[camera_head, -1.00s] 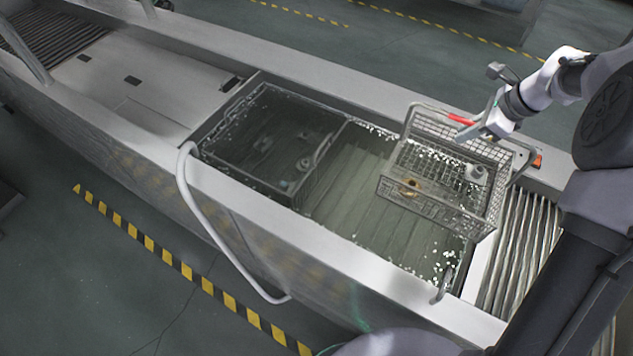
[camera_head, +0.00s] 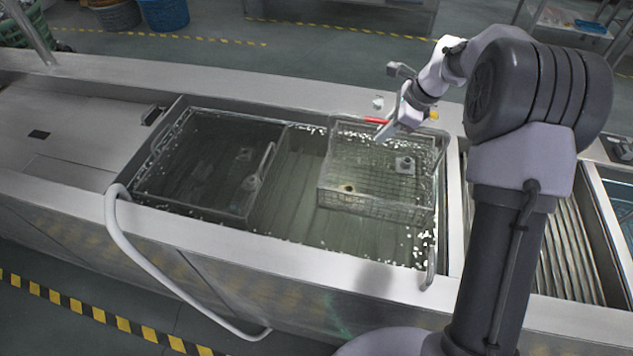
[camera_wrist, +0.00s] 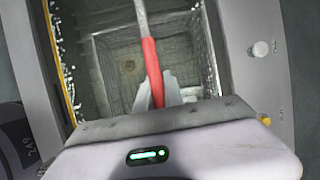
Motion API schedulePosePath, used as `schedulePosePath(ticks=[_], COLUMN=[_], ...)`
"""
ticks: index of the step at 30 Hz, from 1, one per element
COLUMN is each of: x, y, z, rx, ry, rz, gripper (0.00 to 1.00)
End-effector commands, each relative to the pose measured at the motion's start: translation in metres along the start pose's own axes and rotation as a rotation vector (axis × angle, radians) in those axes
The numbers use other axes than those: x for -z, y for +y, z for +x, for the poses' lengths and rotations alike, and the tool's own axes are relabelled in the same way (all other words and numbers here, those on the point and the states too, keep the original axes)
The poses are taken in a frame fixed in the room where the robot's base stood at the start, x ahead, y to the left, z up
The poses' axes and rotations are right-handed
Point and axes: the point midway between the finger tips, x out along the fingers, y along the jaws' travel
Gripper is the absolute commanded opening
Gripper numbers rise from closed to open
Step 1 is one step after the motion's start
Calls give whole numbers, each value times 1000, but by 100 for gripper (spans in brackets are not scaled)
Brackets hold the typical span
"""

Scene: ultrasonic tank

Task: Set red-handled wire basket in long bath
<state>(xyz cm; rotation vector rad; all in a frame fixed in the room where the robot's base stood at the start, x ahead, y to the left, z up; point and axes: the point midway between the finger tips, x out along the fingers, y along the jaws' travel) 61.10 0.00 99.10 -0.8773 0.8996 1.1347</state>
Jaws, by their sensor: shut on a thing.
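The wire basket (camera_head: 375,200) hangs low in the right part of the long bath (camera_head: 300,225), beside the far wall. Most of it looks below the water line; whether it touches the bath floor I cannot tell. Small metal parts lie in it. Its red handle (camera_head: 377,121) shows at the far rim. My gripper (camera_head: 384,134) is shut on this handle. In the wrist view the red handle (camera_wrist: 152,75) runs up between the fingers (camera_wrist: 157,92), with the basket's mesh (camera_wrist: 130,60) below.
Another dark basket (camera_head: 195,170) sits in the bath's left part. A white hose (camera_head: 160,270) loops over the near rim. A ribbed metal surface (camera_head: 570,260) lies right of the bath. Small knobs (camera_head: 378,103) stand on the far rim.

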Motion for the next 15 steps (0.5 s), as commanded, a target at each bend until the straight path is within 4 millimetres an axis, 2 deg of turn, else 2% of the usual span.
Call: schedulePosePath(ticks=[3,9,15], x=[2,17,28], y=[0,5,8], z=[6,41,68], rx=[1,0,1], ry=[-1,-1,-1], rz=[0,0,0], gripper=[0,0,0])
